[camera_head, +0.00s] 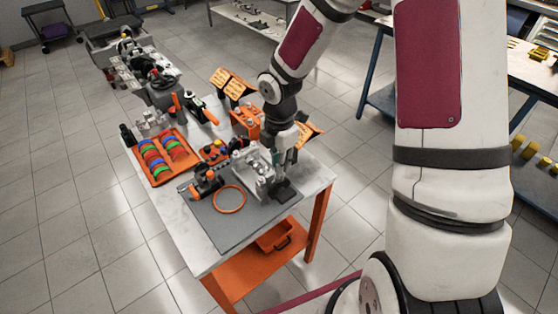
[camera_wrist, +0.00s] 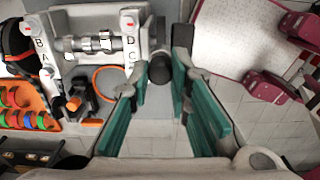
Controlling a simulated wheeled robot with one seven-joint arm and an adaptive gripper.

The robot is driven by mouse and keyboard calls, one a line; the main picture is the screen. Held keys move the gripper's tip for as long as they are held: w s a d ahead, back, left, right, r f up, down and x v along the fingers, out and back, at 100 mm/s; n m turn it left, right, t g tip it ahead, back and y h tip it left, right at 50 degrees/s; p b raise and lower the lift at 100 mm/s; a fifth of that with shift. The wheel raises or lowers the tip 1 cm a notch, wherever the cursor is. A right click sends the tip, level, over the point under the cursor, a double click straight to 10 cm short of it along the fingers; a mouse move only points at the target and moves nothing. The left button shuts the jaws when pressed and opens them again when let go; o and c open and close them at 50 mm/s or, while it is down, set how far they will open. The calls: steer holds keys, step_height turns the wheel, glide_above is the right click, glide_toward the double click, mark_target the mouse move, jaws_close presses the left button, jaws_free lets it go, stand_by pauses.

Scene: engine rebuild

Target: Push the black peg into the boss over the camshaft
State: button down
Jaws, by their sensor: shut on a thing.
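My gripper (camera_wrist: 160,76), with teal finger pads, is shut on the black peg (camera_wrist: 160,70), whose dark round end shows between the fingertips in the wrist view. The grey camshaft (camera_wrist: 88,44) lies in a pale metal block (camera_wrist: 72,22) marked A, B, C and D, left of the peg. The peg is close beside the block's right end, near the C and D marks. The boss is not clearly visible, and I cannot tell whether the peg touches it. In the head view my gripper (camera_head: 286,160) is down at the block (camera_head: 252,163).
The table (camera_head: 205,250) has a grey mat with an orange ring (camera_head: 229,199). A black-and-orange tool (camera_head: 205,182) stands left of the block. An orange tray (camera_head: 158,178) holds coloured rings. Orange holders (camera_head: 232,84) stand behind. The mat's front is clear.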

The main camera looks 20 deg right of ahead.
steer(key=shift+f, duration=0.55)
steer(key=c, duration=1.7)
jaws_free()
steer(key=shift+r, duration=0.3)
steer(key=shift+r, duration=0.35)
steer(key=shift+r+p, duration=0.75)
steer(key=shift+r, duration=0.1)
steer(key=o, duration=0.5)
steer(key=shift+o, duration=0.2)
